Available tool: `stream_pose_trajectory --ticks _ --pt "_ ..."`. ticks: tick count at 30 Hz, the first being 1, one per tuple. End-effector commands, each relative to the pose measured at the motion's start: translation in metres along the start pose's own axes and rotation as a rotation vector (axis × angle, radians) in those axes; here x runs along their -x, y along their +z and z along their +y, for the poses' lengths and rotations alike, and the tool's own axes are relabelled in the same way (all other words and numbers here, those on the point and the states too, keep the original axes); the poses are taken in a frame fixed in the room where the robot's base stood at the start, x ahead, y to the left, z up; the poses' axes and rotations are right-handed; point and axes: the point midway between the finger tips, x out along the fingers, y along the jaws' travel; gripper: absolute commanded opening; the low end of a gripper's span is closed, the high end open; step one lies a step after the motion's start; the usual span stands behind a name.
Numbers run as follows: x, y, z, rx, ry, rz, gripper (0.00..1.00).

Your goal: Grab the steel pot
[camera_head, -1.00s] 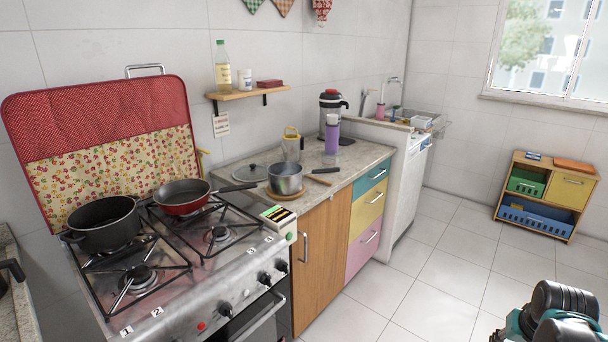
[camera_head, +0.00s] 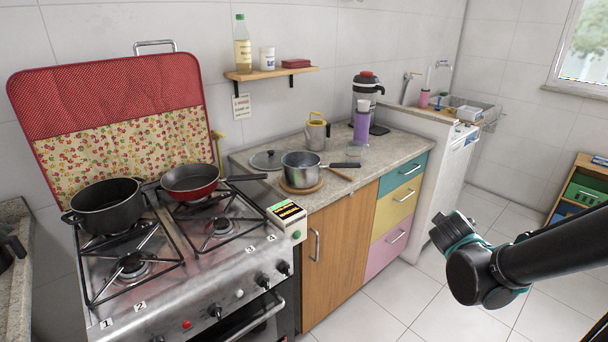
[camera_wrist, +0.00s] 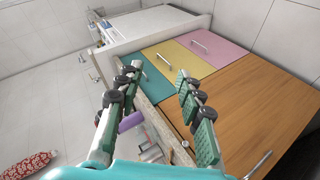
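The steel pot (camera_head: 302,172) is a small silver saucepan with a dark handle pointing right. It stands upright on a round wooden trivet (camera_head: 300,189) on the counter right of the stove. My gripper (camera_wrist: 155,75) is open and empty, its two fingers apart in the wrist view, facing the counter's coloured drawers. In the head view my arm is at the lower right, well to the right of the pot and apart from it. I cannot make out the pot clearly in the wrist view.
A black pot (camera_head: 107,208) and a red frying pan (camera_head: 190,182) stand on the stove (camera_head: 185,270). Floor before the drawers is open.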

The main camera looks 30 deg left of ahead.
Motion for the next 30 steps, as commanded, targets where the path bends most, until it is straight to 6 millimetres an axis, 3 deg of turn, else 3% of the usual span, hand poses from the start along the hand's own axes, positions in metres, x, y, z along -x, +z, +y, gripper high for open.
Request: stream_pose_trajectory --ticks 1,6,9,12,16,19,30 --pt "0.001 -0.04 -0.006 0.103 0.036 0.085 0.37" --pt "0.023 -0.155 -0.034 0.419 0.178 0.344 0.37" --pt "0.045 -0.206 -0.058 0.563 0.25 0.471 0.37" --pt "0.065 -0.241 -0.078 0.665 0.305 0.562 0.37" --pt "0.08 -0.264 -0.095 0.737 0.346 0.626 0.37" --pt "0.079 -0.274 -0.098 0.755 0.357 0.642 0.37" --pt "0.025 -0.319 -0.092 0.754 0.357 0.639 0.37"
